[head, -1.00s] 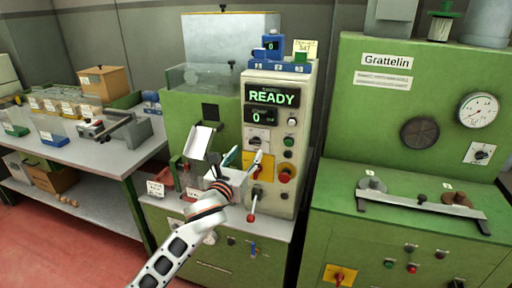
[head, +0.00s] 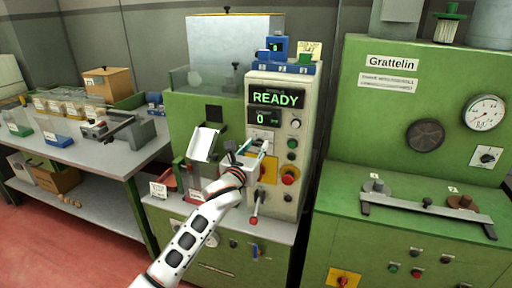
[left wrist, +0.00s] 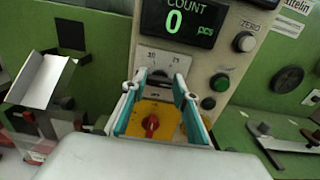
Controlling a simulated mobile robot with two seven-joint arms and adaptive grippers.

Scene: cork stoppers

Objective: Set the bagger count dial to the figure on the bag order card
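The count dial (left wrist: 158,57) shows in the left wrist view as a pale scale plate with a dark knob, under the count display (left wrist: 177,22) reading 0 pcs. Its setting is too small to read. In the head view my gripper mostly covers it. My left gripper (left wrist: 158,80) is open and empty, its teal fingers apart below and on either side of the dial. In the head view the left gripper (head: 256,147) is in front of the control panel (head: 278,207). The yellow bag order card (head: 310,50) stands on top; its figure is not clearly legible. My right gripper is not in view.
A red switch on a yellow plate (left wrist: 151,124) lies below the dial, between my fingers. Green and black buttons (left wrist: 219,82) are to the right. A red-knobbed lever (head: 254,220) sticks out lower down. A metal chute (head: 203,144) is at left.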

